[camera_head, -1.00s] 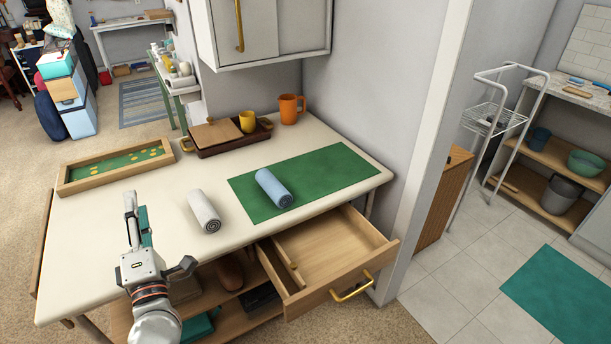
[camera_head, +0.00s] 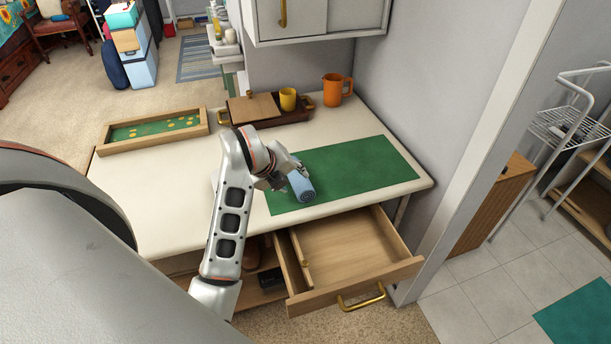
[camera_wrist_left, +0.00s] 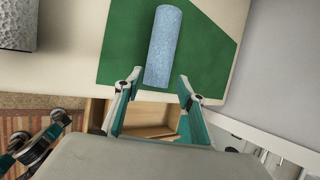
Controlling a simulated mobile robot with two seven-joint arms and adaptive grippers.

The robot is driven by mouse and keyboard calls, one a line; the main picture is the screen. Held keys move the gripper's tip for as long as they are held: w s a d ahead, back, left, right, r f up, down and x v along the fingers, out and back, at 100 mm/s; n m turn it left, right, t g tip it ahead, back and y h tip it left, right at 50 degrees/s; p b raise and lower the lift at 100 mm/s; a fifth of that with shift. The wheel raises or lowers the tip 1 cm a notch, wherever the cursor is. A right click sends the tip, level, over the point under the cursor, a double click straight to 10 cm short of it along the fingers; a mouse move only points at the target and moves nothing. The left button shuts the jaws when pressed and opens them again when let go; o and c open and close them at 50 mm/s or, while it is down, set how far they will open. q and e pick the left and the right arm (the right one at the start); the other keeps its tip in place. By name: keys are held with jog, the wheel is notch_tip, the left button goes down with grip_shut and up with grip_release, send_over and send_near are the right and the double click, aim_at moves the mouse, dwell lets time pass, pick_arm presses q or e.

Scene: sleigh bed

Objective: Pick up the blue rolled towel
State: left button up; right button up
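The blue rolled towel (camera_head: 302,187) lies on the green mat (camera_head: 365,170) on the table. In the left wrist view the towel (camera_wrist_left: 163,45) lies lengthwise ahead of my left gripper (camera_wrist_left: 159,78). The two fingers are apart, and the towel's near end appears between their tips. Contact cannot be made out. In the head view my left gripper (camera_head: 278,178) is beside the towel, its fingers largely hidden by the wrist. Part of another gripper, apparently my right (camera_wrist_left: 38,145), shows at the lower left of the wrist view; its opening is unclear.
A grey-white roll (camera_wrist_left: 17,25) lies to the left, mostly hidden by my arm in the head view. An open drawer (camera_head: 345,255) juts out below the mat.

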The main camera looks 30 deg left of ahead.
aim_at(297, 181)
pick_arm(q)
jog(key=x, duration=0.6)
jog(key=shift+w+a+f, duration=0.2)
jog(key=shift+w+a, duration=0.05)
jog(key=shift+a, duration=0.1)
jog(key=c, duration=0.7)
